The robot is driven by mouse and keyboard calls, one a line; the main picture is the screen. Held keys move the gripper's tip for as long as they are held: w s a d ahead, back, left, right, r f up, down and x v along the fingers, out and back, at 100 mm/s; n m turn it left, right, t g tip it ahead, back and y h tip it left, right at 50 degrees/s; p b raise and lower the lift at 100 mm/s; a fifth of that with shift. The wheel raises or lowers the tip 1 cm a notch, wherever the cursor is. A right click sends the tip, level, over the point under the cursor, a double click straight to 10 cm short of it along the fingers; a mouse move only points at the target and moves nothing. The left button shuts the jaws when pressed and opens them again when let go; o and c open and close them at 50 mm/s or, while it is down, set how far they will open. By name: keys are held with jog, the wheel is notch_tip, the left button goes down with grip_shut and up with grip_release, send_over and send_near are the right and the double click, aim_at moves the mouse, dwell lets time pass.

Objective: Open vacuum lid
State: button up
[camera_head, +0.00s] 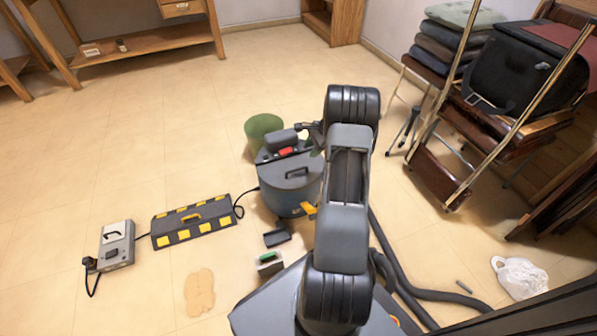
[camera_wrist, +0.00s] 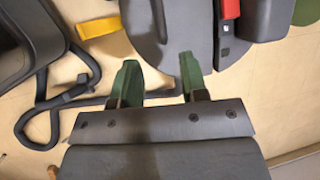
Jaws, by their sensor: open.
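The vacuum (camera_head: 288,185) is a round blue-grey canister with a dark lid (camera_head: 292,168). A red part (camera_head: 286,151) sits on the lid, and a yellow latch (camera_head: 308,208) shows low on its side. In the wrist view the dark lid (camera_wrist: 160,35) lies just beyond my fingertips, with the red part (camera_wrist: 230,8) at upper right and a yellow latch (camera_wrist: 98,27) at upper left. My gripper (camera_wrist: 159,62) is open, its two green fingers apart with nothing between them. Whether the fingertips touch the lid cannot be told. My arm hides the vacuum's right side in the head view.
A green cylinder (camera_head: 262,128) stands behind the vacuum. A black hose (camera_head: 400,275), chairs (camera_head: 490,130) and a white bag (camera_head: 520,278) are right. The left floor is mostly clear.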

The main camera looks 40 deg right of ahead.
aim_at(297, 169)
jog(key=b+x, duration=0.5)
jog(key=x, duration=0.7)
jog(key=shift+w+a, duration=0.1)
grip_shut()
